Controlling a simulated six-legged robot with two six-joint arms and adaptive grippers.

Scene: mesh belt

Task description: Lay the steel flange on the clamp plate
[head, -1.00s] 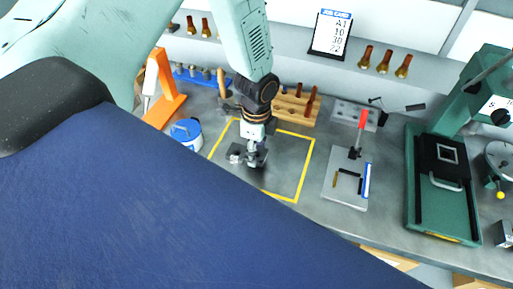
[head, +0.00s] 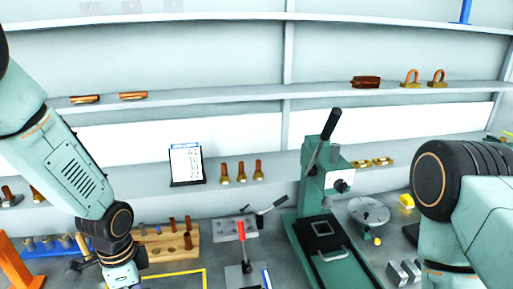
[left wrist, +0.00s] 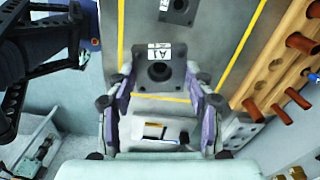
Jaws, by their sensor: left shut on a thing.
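In the left wrist view, my left gripper (left wrist: 163,108) is shut on the steel flange (left wrist: 145,78), a grey square plate with a round dark hole and an A1 label. A second similar plate (left wrist: 178,14) lies beyond it inside the yellow outline.
A wooden rack (head: 158,248) with copper pieces stands behind my left wrist. A green press (head: 322,215) stands right of the clamp plate, with a round grey fixture (head: 368,210) beyond. A job card (head: 186,163) stands behind. The yellow outline (head: 205,278) marks bench space.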

